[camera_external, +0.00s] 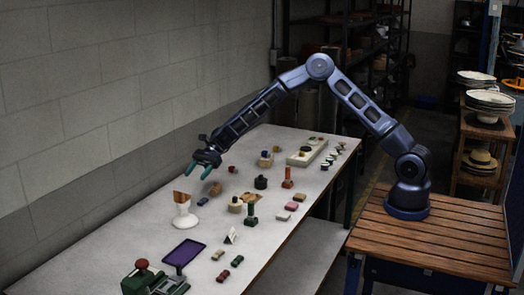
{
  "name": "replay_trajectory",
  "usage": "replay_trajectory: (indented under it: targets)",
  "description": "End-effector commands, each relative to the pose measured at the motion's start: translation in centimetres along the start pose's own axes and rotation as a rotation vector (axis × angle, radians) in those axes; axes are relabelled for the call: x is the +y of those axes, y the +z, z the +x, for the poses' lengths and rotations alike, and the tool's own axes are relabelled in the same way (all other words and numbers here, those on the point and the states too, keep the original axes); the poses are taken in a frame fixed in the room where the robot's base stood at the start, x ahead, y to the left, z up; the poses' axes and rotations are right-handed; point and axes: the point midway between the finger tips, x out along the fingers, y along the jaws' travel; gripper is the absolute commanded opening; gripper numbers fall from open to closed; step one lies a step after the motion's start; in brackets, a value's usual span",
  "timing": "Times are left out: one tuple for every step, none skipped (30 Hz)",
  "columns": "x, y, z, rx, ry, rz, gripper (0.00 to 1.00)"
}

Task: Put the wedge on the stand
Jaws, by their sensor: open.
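My gripper (197,174) has green fingers, which are apart with nothing visible between them. It hangs in the air above the far side of the table, above and slightly right of a white flared stand (185,217). A brown, wedge-shaped piece (181,197) is at the top of the stand; it looks like the wedge, and the gripper is apart from it. How exactly the piece rests there is too small to tell. A small white and dark triangular item (231,236) stands on the table to the right of the stand.
The long pale table (130,240) holds many small items. A purple tray (184,252) and a green device with a red knob (142,265) are at the near left. A pale board (306,153) lies farther back. A wall borders the left.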

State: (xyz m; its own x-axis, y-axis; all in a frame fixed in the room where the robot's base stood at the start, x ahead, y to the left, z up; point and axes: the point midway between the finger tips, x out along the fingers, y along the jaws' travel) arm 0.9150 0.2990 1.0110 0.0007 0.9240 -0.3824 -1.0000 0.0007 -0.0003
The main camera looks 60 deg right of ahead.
Motion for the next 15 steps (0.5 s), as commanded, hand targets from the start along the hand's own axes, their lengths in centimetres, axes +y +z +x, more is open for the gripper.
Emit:
replay_trajectory:
  targets:
    - [0.1,0.1,-0.1,0.003,0.001,-0.004,0.58]
    - [0.2,0.2,-0.2,0.006,0.001,-0.01,0.58]
    - [0.4,0.5,-0.4,0.014,0.003,-0.024,0.58]
    - [0.7,0.7,-0.6,0.022,0.005,-0.038,0.58]
    - [1.0,0.9,-0.9,0.033,0.009,-0.055,0.58]
    - [1.6,1.4,-1.4,0.052,0.014,-0.084,0.58]
    - [2.0,1.8,-1.8,0.066,0.018,-0.108,0.58]
    - [2.6,2.2,-2.3,0.084,0.023,-0.137,0.58]
    - [3.4,2.7,-3.0,0.108,0.031,-0.176,0.58]
    - [4.0,3.0,-3.5,0.128,0.037,-0.207,0.58]
    - [4.6,3.4,-4.1,0.148,0.043,-0.237,0.58]
    - [5.4,3.9,-4.9,0.174,0.051,-0.278,0.58]
    - [6.0,4.2,-5.5,0.193,0.057,-0.306,0.58]
    - [6.6,4.5,-6.1,0.213,0.063,-0.336,0.58]
    - [7.4,4.9,-6.9,0.238,0.072,-0.374,0.58]
